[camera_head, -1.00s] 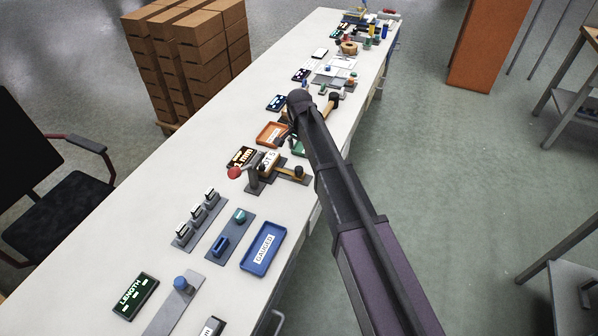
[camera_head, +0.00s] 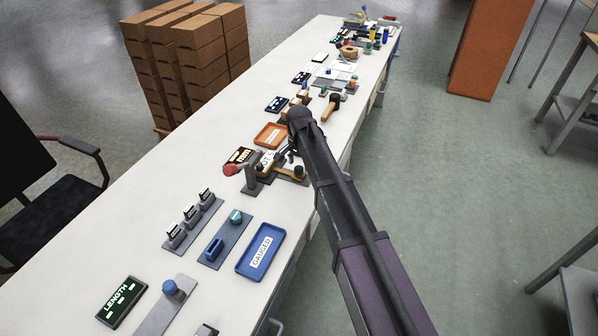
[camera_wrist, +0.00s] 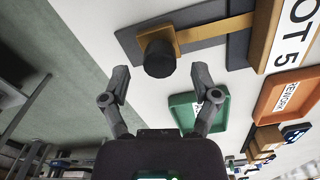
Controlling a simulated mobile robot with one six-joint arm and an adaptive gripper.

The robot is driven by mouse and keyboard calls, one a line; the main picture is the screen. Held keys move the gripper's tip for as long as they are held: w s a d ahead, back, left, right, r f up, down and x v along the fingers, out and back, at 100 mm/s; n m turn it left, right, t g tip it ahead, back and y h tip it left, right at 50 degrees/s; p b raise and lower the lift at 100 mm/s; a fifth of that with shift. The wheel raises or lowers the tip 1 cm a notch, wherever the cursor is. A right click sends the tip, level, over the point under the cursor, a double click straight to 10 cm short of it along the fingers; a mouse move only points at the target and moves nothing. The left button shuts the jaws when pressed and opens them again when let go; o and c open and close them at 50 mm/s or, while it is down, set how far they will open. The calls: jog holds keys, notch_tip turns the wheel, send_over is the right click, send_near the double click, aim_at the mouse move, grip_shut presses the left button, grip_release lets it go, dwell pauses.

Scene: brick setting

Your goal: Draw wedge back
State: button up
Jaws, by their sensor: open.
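The wedge appears to be the flat gold bar (camera_wrist: 215,33) lying along a dark grey base (camera_wrist: 135,45), with a gold block and a round black knob (camera_wrist: 158,57) at its near end. Its other end meets a gold-edged plate marked "OT 5" (camera_wrist: 288,40). My gripper (camera_wrist: 158,73) is open, its two fingers on either side of the knob's line and apart from it. In the head view the gripper (camera_head: 291,150) is over the slot fixture and partly hides it. The gold bar (camera_head: 285,173) shows just below it.
A red-ball lever (camera_head: 230,170) stands left of the fixture. A green tray (camera_wrist: 182,101) and an orange tray (camera_wrist: 262,117) lie beyond it. A blue "GAUGED" tray (camera_head: 246,268) is nearer. The bench (camera_head: 150,240) has bare room on its left side.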

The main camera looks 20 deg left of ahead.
jog(key=shift+f+b, duration=0.35)
jog(key=shift+f, duration=0.25)
